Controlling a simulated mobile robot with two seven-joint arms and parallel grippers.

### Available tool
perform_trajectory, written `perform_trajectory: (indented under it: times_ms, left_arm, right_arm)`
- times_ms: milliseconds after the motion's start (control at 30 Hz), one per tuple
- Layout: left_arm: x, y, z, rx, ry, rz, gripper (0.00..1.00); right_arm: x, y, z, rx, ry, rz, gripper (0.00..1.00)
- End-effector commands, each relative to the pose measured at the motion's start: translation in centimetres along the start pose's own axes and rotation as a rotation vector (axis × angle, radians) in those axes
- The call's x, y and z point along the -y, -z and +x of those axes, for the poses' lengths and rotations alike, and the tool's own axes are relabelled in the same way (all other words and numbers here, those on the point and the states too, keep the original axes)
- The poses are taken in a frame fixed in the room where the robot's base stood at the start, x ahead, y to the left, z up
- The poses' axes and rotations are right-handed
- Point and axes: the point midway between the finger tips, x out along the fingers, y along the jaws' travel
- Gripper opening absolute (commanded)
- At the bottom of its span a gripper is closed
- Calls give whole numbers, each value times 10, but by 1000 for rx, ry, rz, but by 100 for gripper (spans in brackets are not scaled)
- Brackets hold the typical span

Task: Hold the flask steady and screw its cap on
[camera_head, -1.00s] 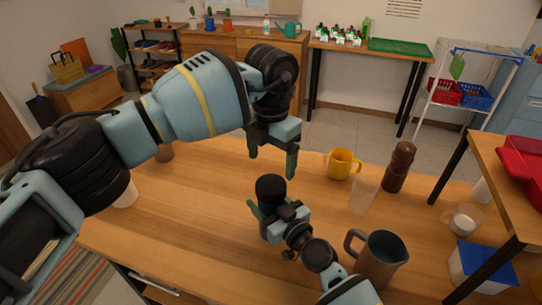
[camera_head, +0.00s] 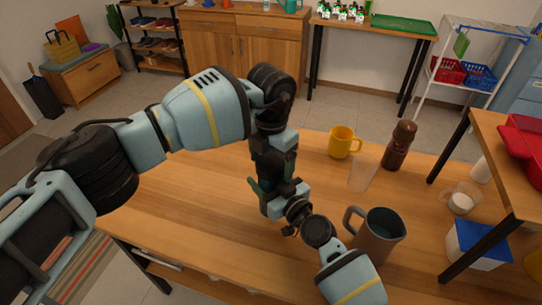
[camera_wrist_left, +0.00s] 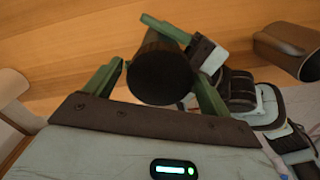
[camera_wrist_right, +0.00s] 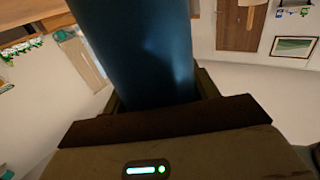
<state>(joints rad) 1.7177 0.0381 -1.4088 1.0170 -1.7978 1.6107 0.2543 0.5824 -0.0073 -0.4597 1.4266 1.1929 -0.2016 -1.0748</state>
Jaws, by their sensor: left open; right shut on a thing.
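The flask (camera_wrist_right: 140,50) is a dark blue cylinder that fills the middle of the right wrist view. My right gripper (camera_head: 272,192) is shut on its body and holds it upright above the table. The black cap (camera_wrist_left: 158,75) sits at the flask's top in the left wrist view; how far it is screwed on cannot be seen. My left gripper (camera_wrist_left: 160,70) is open, with one finger on each side of the cap, pointing down from above. In the head view my left gripper (camera_head: 274,145) hides most of the cap.
On the wooden table (camera_head: 200,200), right of the grippers, stand a yellow mug (camera_head: 342,143), a clear glass (camera_head: 362,174), a brown mill (camera_head: 399,146) and a grey pitcher (camera_head: 376,236). A jar (camera_head: 461,200) and blue-white box (camera_head: 478,246) stand farther right. The table's left side looks clear.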

Motion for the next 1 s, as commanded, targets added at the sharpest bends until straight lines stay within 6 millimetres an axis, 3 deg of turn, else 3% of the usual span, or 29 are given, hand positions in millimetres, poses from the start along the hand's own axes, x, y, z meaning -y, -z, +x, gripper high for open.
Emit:
perform_trajectory:
  times_ms: [133,467,667,700,867,1000]
  left_arm:
    - [0,0,0,0,0,0,83]
    - [0,0,0,0,0,0,40]
    - [0,0,0,0,0,4,38]
    - [0,0,0,0,0,4,67]
    - [0,0,0,0,0,3,88]
    - [0,0,0,0,0,3,90]
  right_arm:
    - [0,0,0,1,0,0,0]
    - [0,0,0,0,0,0,0]
    - [0,0,0,0,0,0,0]
    - [0,0,0,1,0,0,0]
    - [0,0,0,1,0,0,0]
    - [0,0,0,0,0,0,0]
